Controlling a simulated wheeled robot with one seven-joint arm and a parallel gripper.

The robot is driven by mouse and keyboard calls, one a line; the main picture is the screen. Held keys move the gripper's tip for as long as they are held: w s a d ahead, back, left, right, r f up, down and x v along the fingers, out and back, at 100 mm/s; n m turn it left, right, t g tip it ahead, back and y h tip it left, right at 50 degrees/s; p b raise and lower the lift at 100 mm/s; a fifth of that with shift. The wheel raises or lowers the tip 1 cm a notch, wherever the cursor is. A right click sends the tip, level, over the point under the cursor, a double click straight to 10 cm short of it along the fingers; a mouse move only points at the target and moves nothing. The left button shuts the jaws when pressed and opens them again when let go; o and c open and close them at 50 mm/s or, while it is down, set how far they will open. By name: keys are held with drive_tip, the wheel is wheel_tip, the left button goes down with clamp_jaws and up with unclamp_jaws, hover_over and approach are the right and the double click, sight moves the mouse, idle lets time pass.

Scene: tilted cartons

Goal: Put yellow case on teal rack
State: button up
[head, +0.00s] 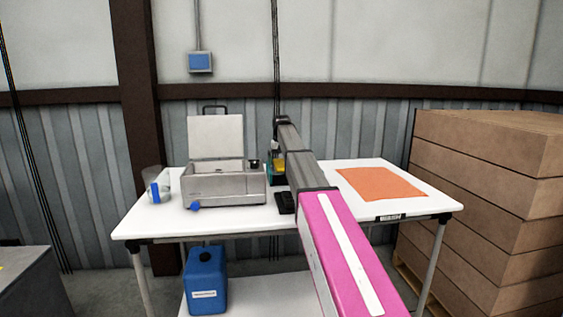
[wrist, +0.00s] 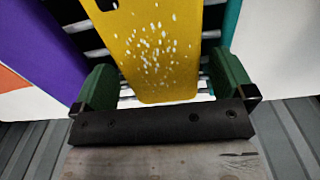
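The yellow case (wrist: 160,45), speckled with white, fills the top middle of the wrist view. It also shows as a small yellow patch (head: 280,168) beside my arm in the head view. In the head view a bit of teal (head: 269,168) shows next to the yellow patch. My gripper (wrist: 163,88) is open, its green fingers on either side of the case's near end with gaps showing. Whether the case rests on the rack is unclear.
A grey metal box (head: 225,187) with its lid up stands left of my arm on the white table (head: 150,222). A clear cup (head: 155,182) with blue stands further left. An orange mat (head: 380,184) lies right. Stacked cartons (head: 490,180) stand beyond the table's right edge.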

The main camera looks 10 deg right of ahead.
sight(281, 162)
wheel_tip(281, 162, up, 12)
drive_tip(key=shift+r, duration=0.15)
idle(0.5)
